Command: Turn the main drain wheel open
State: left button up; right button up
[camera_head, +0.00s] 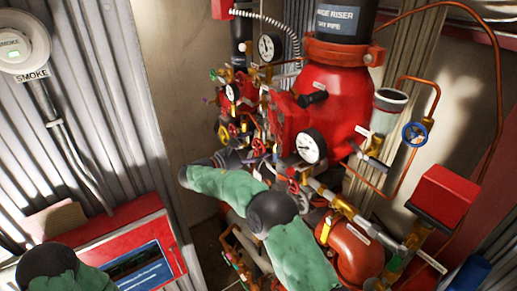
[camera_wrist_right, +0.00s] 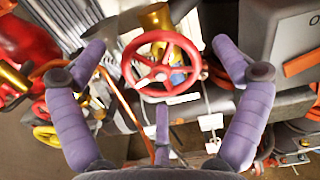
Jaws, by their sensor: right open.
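A red spoked handwheel (camera_wrist_right: 161,64) faces the right wrist camera, between the spread fingers of my right gripper (camera_wrist_right: 158,48). The gripper is open, and its fingers show on either side of the wheel with clear gaps. A shorter middle finger shows below the wheel. The wheel has a tag or label under its lower rim. In the head view, my right gripper (camera_head: 243,160) is small and partly hidden among the pipework, beyond my green-sleeved arm. I cannot tell there which red wheel it faces. My left gripper is out of view; only part of its arm shows at bottom left.
A red valve body (camera_head: 335,92) with a pressure gauge (camera_head: 311,146) stands behind my right arm. A blue handwheel (camera_head: 414,133) sits at right on copper tubing. A yellow handwheel (camera_wrist_right: 46,135) is at left in the wrist view. Pipes crowd the space; a red cabinet (camera_head: 172,243) stands lower left.

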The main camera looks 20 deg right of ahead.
jog(key=v, duration=1)
jog(key=shift+a, duration=0.15)
jog(key=s+d+f+g+y+b, duration=0.1)
jog(key=d+f+y+b, duration=0.2)
jog(key=f, duration=1.1)
jog(key=d+f+g+y+b, duration=0.1)
jog(key=f+y+b, duration=0.25)
jog(key=f, duration=0.95)
jog(key=s+f+m+g+y+b, duration=0.1)
jog(key=s+f+g+y+b, duration=0.3)
jog(key=f, duration=0.6)
jog(key=s+f+m+t+b, duration=0.1)
jog(key=s+f+b, duration=0.3)
jog(key=f, duration=0.7)
jog(key=s+a+f+m+y+b, duration=0.3)
jog(key=s+f+m+y+b, duration=0.7)
jog(key=s+f+m+b, duration=1)
jog(key=s+f+m, duration=0.4)
jog(key=s+f, duration=0.5)
jog(key=f, duration=0.3)
jog(key=shift+s+a+f+m+g, duration=0.15)
jog(key=shift+s+f+m+g, duration=0.1)
jog(key=shift+m+g, duration=0.15)
